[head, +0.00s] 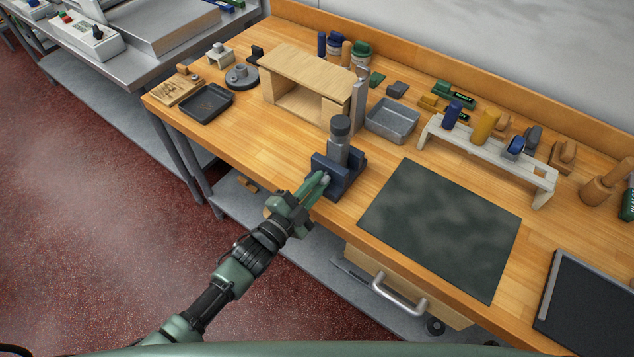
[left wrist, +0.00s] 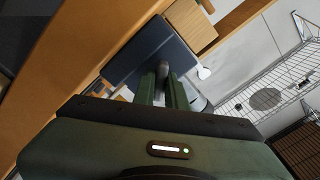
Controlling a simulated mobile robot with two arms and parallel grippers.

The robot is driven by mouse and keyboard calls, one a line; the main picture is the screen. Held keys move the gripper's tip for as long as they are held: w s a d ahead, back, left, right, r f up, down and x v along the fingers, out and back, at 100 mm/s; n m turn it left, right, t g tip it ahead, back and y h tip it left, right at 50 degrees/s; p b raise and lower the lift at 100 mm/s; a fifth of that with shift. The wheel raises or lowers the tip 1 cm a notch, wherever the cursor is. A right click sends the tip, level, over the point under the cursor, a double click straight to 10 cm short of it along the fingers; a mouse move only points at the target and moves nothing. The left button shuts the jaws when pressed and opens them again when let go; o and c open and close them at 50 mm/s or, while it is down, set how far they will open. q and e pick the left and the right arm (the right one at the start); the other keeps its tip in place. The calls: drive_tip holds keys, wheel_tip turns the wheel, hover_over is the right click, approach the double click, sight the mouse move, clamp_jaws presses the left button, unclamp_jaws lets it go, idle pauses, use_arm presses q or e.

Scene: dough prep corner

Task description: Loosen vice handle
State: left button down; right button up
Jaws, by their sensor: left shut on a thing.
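The dark blue vice (head: 345,172) stands at the front edge of the wooden bench, with a grey upright cylinder with a dark top (head: 340,135) in it. My left gripper (head: 324,179) reaches it from the front left and is shut on the vice handle, which is mostly hidden by the fingers in the head view. In the left wrist view the vice (left wrist: 150,55) lies ahead, and the grey end of the handle (left wrist: 162,70) shows between the two green fingers (left wrist: 163,88). My right gripper is not in view.
A dark green mat (head: 440,225) lies right of the vice. A grey metal tray (head: 392,120) and a wooden shelf box (head: 305,85) stand behind it. A white rack (head: 490,150) holds several tools. A drawer with a metal handle (head: 400,297) is below the bench top.

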use_arm(q)
drive_tip(key=n, duration=0.8)
drive_tip(key=shift+f+n, duration=0.1)
drive_tip(key=shift+n, duration=0.2)
idle(0.3)
drive_tip(key=c, duration=1.7)
unclamp_jaws()
drive_tip(key=shift+s+a, duration=0.1)
